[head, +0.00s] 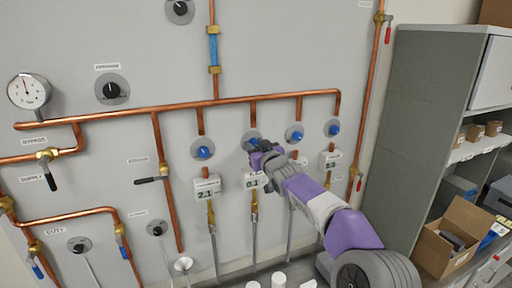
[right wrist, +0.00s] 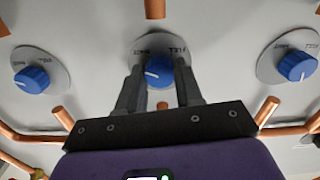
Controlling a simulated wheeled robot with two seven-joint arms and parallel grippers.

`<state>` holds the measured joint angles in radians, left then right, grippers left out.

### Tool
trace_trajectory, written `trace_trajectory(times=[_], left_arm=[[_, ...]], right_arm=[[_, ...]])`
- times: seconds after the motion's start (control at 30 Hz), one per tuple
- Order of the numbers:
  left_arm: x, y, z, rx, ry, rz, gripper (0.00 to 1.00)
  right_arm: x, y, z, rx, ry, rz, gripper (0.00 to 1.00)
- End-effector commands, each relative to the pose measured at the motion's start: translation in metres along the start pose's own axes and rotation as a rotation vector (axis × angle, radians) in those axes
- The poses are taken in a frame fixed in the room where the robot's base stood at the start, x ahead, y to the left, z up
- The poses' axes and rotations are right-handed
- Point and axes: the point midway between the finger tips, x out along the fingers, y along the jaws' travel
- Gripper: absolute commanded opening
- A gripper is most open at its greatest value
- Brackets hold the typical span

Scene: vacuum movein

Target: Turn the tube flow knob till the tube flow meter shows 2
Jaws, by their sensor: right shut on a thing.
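Blue knobs on round grey plates stand in a row on the wall panel. My right gripper (head: 262,152) is at the second blue knob from the left (head: 252,142) and is shut on it. In the right wrist view this blue knob (right wrist: 158,72) sits between the two fingers, with a white pointer line on its face. Its plate lettering is too blurred to read surely. The meter below it (head: 254,181) reads about 0.1, partly covered by my gripper. The meter to its left (head: 207,186) reads about 2.1. I cannot tell which is labelled tube flow. My left gripper is not in view.
Other blue knobs stand at left (head: 203,152) and right (head: 295,134), close to the gripper. A copper pipe (head: 180,107) runs above them. A round gauge (head: 28,91) and black knob (head: 111,90) are at the left. A grey cabinet (head: 425,120) stands right.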

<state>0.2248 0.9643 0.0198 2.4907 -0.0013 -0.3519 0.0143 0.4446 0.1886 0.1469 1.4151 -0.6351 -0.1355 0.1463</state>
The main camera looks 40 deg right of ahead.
Motion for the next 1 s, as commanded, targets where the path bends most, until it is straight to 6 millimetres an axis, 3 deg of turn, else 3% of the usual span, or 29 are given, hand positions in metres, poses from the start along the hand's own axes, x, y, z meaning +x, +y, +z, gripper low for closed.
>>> trace_trajectory(times=[1.0], left_arm=[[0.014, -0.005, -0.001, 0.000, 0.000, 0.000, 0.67]], right_arm=[[0.000, -0.001, 0.001, -0.930, -0.001, -0.001, 0.05]])
